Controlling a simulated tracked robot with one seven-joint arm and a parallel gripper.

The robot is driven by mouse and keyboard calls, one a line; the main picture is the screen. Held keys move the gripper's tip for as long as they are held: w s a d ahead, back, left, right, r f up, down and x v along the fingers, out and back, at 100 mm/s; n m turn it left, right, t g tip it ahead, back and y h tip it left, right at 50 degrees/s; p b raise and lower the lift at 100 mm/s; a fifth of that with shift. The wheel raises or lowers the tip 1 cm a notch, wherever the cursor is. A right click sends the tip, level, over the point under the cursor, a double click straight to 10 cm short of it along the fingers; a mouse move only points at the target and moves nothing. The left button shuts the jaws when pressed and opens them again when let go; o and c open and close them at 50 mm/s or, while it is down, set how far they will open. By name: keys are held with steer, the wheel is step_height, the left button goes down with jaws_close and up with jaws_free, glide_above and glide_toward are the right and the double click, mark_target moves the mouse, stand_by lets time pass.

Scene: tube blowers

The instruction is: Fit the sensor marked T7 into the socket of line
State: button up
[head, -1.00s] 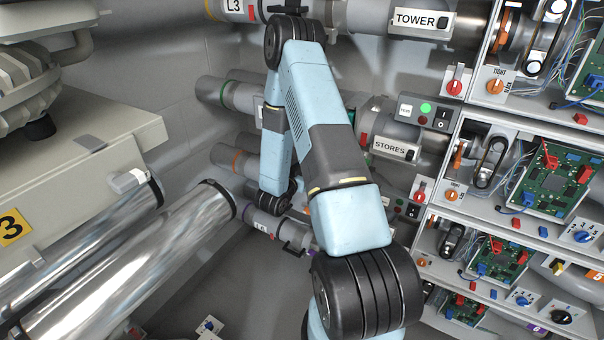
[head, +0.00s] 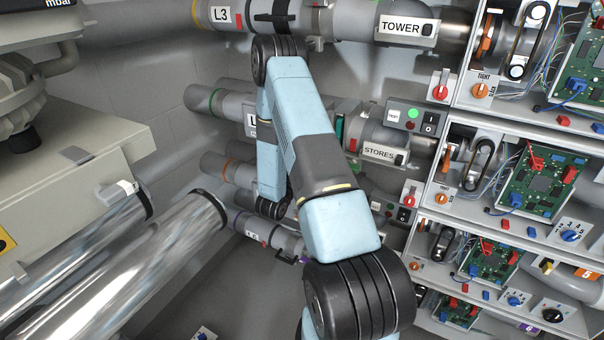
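No sensor marked T7 can be made out. My gripper does not show; my blue and black arm rises through the middle, folds at the top and comes down to a black joint in front of the pipes, hiding what is behind it. Grey pipe lines run along the wall. The top line (head: 340,20) has an L3 label (head: 221,14) and a TOWER plate (head: 406,28). A middle line (head: 222,103) has a STORES plate (head: 384,153) and a label partly hidden by my arm. A low line has an L6 label (head: 252,236). No open socket can be made out.
Shelves at right hold green circuit boards (head: 543,182), knobs and wires. Shiny metal tubes (head: 150,265) and a beige machine housing (head: 85,160) fill the left. A small item with a blue part (head: 204,333) is at the bottom edge. Grey floor shows between.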

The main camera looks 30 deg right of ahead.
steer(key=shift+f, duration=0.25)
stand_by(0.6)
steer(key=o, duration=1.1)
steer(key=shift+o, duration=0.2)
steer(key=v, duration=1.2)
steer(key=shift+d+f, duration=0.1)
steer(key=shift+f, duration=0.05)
